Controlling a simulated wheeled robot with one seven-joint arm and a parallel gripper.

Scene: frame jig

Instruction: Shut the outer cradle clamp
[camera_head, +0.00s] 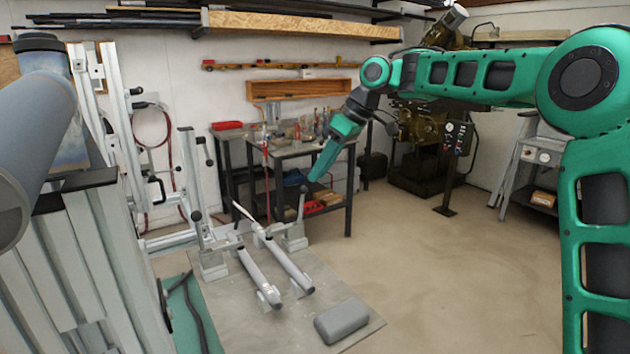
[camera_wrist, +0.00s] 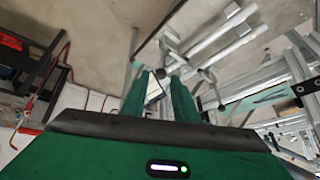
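The frame jig's clamp on the right (camera_head: 294,236) stands on the grey plate, with a near-upright lever ending in a dark ball knob (camera_head: 304,188). I take this as the outer cradle clamp, but cannot be sure. My gripper (camera_head: 314,177) reaches down from the upper right, its tips just above and beside that knob. In the wrist view my gripper's green fingers (camera_wrist: 161,82) stand apart, with a small dark knob (camera_wrist: 160,73) showing between or just beyond the tips. I cannot tell whether they touch it. A second knobbed lever (camera_head: 196,216) stands further left.
Two pale tubes (camera_head: 285,262) lie across the plate (camera_head: 345,300) beside a grey block (camera_head: 341,320). A workbench with tools (camera_head: 285,150) stands behind the clamp. A tall frame stand fills the left. Floor on the right (camera_head: 470,270) is clear.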

